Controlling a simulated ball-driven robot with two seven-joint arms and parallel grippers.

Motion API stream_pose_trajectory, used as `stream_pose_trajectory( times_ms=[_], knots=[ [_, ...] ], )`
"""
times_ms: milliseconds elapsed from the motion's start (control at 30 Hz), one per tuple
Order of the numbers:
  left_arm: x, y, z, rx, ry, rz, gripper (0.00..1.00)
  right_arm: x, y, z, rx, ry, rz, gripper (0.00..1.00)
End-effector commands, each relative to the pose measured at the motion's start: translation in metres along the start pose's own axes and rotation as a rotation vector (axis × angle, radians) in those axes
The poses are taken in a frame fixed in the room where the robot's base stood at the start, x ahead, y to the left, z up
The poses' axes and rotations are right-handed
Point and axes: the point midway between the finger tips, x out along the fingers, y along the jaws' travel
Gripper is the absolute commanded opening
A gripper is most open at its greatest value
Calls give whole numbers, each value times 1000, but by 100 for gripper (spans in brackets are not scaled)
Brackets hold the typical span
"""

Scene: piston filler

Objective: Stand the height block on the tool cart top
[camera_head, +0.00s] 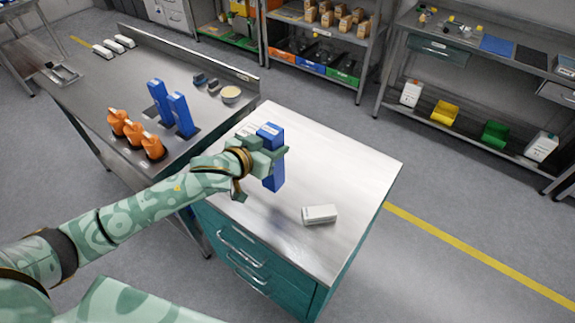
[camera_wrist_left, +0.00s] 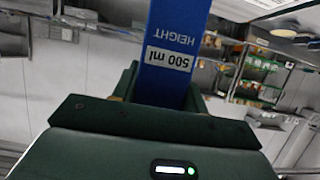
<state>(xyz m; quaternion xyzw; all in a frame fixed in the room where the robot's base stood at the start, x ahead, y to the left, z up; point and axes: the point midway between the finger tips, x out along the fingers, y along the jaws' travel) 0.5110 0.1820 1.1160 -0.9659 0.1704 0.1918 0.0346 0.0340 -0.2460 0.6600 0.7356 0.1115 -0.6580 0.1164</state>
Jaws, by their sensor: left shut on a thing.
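The height block (camera_head: 273,180) is a tall blue block. In the head view it is upright, over the left part of the tool cart top (camera_head: 345,165). My left gripper (camera_head: 268,160) is shut around its middle, covering part of it. I cannot tell if its lower end touches the cart top. In the left wrist view the block (camera_wrist_left: 176,35) rises from between the fingers, with a white label reading "500 ml" and the word "HEIGHT". My right gripper is not in view.
A white box (camera_head: 320,215) lies on the cart top, right of the block. The bench (camera_head: 95,85) at left bears two more blue blocks (camera_head: 181,115), several orange things (camera_head: 134,132) and a round tan item (camera_head: 231,94). The cart's right and far parts are clear.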

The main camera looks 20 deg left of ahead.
Motion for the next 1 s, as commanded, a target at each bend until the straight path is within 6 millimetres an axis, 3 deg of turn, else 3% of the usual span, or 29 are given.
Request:
stream_pose_trajectory(
  times_ms=[100, 400, 567, 933, 967, 1000],
  knots=[
    [22, 12, 18, -2, -2, 0, 0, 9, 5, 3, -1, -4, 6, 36],
    [46, 25, 41, 0, -4, -1, 0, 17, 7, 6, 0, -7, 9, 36],
    [53, 25, 60, 1, -3, -1, 0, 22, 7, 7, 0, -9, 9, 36],
    [54, 25, 63, 0, -2, -1, 0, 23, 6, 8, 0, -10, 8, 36],
    [55, 25, 64, 0, -3, -1, 46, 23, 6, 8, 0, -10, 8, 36],
    [54, 25, 63, 1, -3, -1, 57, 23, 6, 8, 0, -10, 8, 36]
  ],
)
